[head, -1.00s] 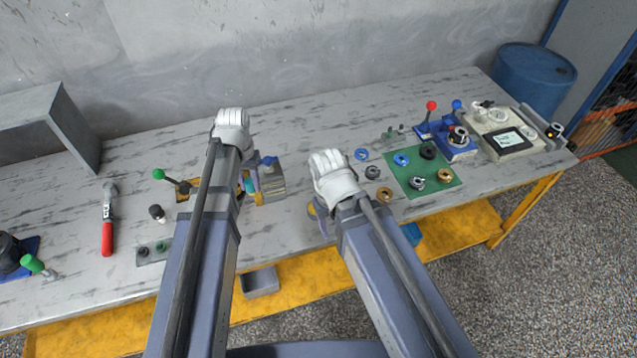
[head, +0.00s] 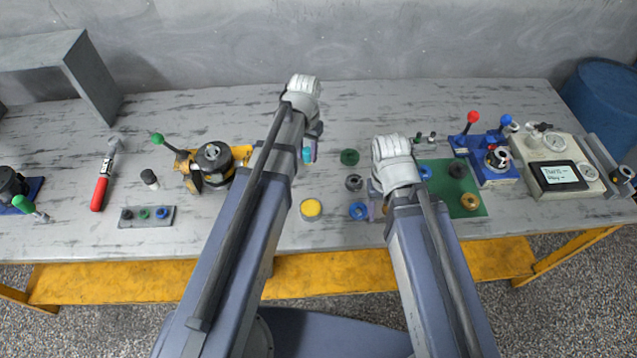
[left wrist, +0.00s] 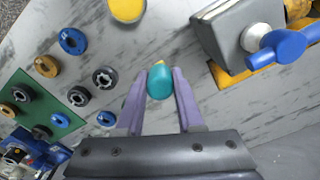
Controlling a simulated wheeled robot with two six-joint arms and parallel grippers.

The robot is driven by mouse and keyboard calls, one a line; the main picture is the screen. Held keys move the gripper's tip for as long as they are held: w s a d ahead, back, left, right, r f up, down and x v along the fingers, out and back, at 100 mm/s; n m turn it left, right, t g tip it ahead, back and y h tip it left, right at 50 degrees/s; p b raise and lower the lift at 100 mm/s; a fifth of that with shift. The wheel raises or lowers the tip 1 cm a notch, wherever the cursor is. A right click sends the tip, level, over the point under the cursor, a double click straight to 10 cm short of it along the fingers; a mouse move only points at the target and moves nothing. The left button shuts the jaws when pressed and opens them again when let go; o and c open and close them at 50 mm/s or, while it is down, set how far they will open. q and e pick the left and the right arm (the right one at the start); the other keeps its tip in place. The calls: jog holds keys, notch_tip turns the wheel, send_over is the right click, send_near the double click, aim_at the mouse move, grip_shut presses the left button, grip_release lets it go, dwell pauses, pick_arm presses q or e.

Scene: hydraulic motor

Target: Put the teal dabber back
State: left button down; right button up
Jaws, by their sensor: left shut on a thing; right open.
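The teal dabber (head: 307,155) shows as a small teal patch at my left gripper in the head view. In the left wrist view the dabber (left wrist: 160,82) is a rounded teal body with a yellowish tip. My left gripper (head: 311,145) is shut on it, and one purple finger (left wrist: 160,95) lies on each side of it. The dabber appears to be above the bench, with bare surface around it. My right gripper (head: 378,203) is open beside the blue rings, partly hidden by its own wrist. A yellow round pad (head: 311,208) lies on the bench between the arms.
A grey block with a blue knob (left wrist: 283,44) is near the left gripper. A black motor part in a yellow clamp (head: 213,162) stands left of my left arm. Several rings and a green mat (head: 480,207) lie right. A small grey rack (head: 128,222) sits front left.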

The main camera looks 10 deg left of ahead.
pick_arm(q)
jog(key=shift+w+d+f, duration=0.1)
jog(key=shift+d+f, duration=0.05)
jog(key=shift+f, duration=0.05)
pick_arm(e)
jog(key=shift+w+d+f, duration=0.1)
jog(key=shift+d+f, duration=0.05)
jog(key=shift+f, duration=0.05)
pick_arm(q)
jog(key=shift+f, duration=0.15)
notch_tip(320, 180, down, 10)
jog(key=b, duration=1)
jog(key=shift+r, duration=0.2)
pick_arm(e)
notch_tip(320, 180, down, 10)
jog(key=shift+r, duration=0.1)
pick_arm(q)
jog(key=shift+f, duration=0.1)
jog(key=shift+f, duration=0.15)
pick_arm(e)
jog(key=shift+f, duration=0.3)
pick_arm(q)
jog(key=c, duration=0.5)
grip_release()
jog(key=shift+c, duration=0.2)
pick_arm(e)
jog(key=shift+r, duration=0.1)
